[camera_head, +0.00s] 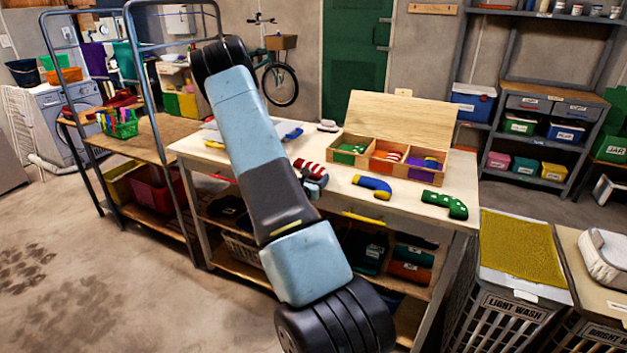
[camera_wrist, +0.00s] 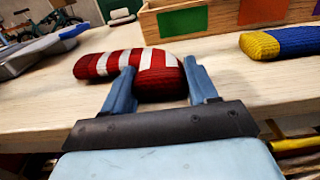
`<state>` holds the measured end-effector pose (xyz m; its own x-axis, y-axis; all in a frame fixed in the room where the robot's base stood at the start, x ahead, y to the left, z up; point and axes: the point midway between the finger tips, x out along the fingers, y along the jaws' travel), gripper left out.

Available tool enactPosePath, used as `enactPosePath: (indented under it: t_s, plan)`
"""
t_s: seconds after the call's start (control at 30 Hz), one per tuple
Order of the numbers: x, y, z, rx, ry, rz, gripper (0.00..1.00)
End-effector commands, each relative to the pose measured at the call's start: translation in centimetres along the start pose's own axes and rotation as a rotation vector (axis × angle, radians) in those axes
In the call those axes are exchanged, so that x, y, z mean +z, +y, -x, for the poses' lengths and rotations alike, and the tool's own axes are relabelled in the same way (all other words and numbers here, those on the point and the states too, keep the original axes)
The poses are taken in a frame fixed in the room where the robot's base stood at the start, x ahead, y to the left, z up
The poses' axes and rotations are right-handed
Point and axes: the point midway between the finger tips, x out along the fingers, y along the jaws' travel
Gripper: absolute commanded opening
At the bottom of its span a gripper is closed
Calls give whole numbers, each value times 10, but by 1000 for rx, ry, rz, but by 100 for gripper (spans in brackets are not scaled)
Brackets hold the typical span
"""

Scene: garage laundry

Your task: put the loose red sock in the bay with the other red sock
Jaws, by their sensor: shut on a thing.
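The loose red sock (camera_head: 308,165), with white stripes, is between the fingers of my gripper (camera_wrist: 158,70). In the wrist view the sock (camera_wrist: 108,65) lies crosswise, and the fingers close on its right part. I cannot tell whether it touches the tabletop. The wooden box (camera_head: 368,169) has three bays and a raised lid behind. The box front (camera_wrist: 219,18) is just beyond my gripper.
A blue and yellow sock (camera_head: 373,186) and a green spotted sock (camera_head: 445,206) lie loose on the table (camera_head: 405,206) in front of the box. A grey and blue object (camera_wrist: 38,52) is at left in the wrist view. Laundry hampers (camera_head: 515,300) stand at right.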

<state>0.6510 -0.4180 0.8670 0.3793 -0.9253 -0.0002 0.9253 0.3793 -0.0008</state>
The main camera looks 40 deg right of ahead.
Motion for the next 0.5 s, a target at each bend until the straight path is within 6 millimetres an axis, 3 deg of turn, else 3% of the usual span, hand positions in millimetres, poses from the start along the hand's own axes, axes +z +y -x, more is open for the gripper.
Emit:
enactPosePath:
  t_s: [0.3, 0.5]
  plan:
    - [0, 0, 0, 1, 0, 0, 84]
    - [0, 1, 1, 1, 0, 0, 84]
